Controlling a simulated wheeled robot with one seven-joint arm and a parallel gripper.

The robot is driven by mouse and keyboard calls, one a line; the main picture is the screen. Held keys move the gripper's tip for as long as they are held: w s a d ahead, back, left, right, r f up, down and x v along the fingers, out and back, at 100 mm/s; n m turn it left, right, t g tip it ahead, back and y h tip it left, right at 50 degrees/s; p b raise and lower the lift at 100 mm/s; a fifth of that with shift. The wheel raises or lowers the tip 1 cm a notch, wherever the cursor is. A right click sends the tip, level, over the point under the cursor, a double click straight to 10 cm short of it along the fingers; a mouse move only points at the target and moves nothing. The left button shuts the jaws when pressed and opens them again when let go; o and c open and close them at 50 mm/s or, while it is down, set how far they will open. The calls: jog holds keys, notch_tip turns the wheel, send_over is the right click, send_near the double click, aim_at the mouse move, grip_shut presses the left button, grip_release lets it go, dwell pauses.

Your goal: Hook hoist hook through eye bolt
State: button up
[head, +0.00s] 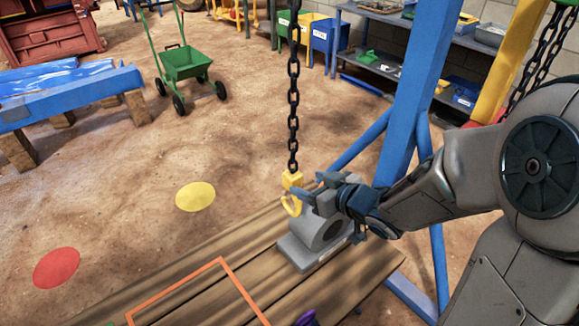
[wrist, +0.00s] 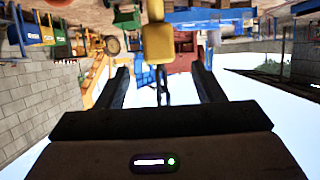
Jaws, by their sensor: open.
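The yellow hoist hook (head: 291,195) hangs from a black chain (head: 293,100), just above the wooden deck. My gripper (head: 318,190) is open, right of the hook's upper part, with its fingers pointing toward it. In the upside-down wrist view, a yellow block of the hook (wrist: 158,42) lies ahead, in line with the gap between my two spread fingers (wrist: 161,75). A grey casting with a round bore (head: 322,235) stands on the deck, under and beside my gripper. No eye bolt can be made out; my gripper covers the casting's top.
An orange outline (head: 200,290) marks the wooden deck (head: 250,250). A blue post (head: 415,90) with braces stands close behind my arm. A yellow disc (head: 195,197) and a red disc (head: 56,268) lie on open dirt floor. A green cart (head: 185,63) stands farther back.

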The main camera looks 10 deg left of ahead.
aim_at(289, 176)
jog(key=shift+w+a+f+p, duration=0.2)
jog(key=shift+w+a+p, duration=0.15)
jog(key=shift+p, duration=1.4)
jog(key=x, duration=0.8)
jog(key=shift+w+a+f+b, duration=0.1)
jog(key=shift+f+b, duration=0.2)
jog(key=shift+b, duration=0.1)
grip_shut()
